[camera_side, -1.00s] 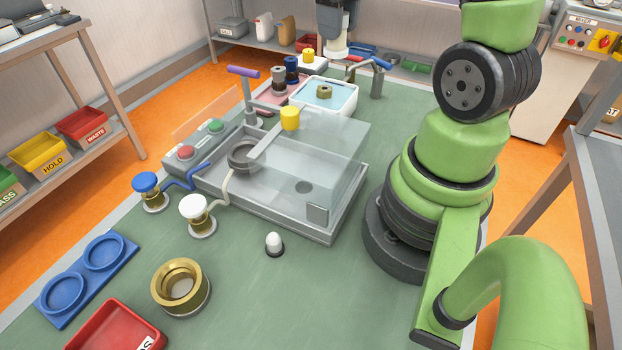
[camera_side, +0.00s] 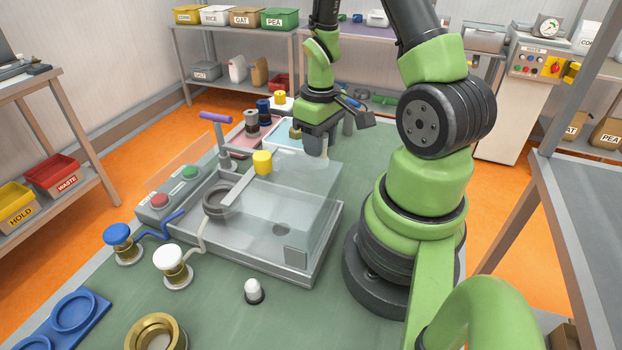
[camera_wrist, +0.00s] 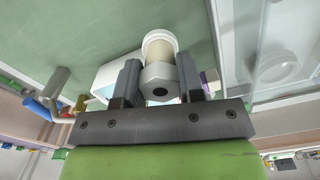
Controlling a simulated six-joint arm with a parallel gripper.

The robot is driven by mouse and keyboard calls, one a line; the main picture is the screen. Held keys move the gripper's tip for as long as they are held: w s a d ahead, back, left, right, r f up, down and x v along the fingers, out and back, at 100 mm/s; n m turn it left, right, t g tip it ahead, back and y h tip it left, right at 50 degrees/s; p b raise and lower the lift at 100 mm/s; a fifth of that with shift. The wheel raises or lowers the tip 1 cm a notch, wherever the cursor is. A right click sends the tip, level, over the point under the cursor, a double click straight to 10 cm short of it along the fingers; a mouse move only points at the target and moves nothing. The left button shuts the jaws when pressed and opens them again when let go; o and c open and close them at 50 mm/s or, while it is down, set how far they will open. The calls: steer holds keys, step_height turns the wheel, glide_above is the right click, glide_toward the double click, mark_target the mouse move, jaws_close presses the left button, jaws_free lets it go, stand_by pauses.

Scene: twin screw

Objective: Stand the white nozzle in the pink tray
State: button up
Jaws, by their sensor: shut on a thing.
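My gripper (camera_side: 318,130) hangs near the right side of the pale-blue tray, by the back of the clear cover. It is shut on the white nozzle (camera_wrist: 160,76). In the wrist view the nozzle lies between the two fingers, with a hexagonal end and a dark hole facing the camera. In the side view the fingers mostly hide the nozzle. The pink tray (camera_side: 236,138) is to the left of my gripper, beyond the purple-topped handle. A grey-brown part (camera_side: 251,123) and a dark blue part (camera_side: 263,110) stand at it.
The pale-blue tray (camera_side: 283,135) holds a small brass part (camera_side: 295,132), beside the pink tray. The clear cover (camera_side: 290,195) with a yellow knob (camera_side: 262,162) is in front. A purple-topped handle (camera_side: 216,118) rises near the pink tray. A white-capped piece (camera_side: 254,290) stands on open green bench.

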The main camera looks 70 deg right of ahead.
steer(key=shift+f, duration=2.75)
steer(key=shift+f, duration=0.15)
steer(key=o, duration=0.9)
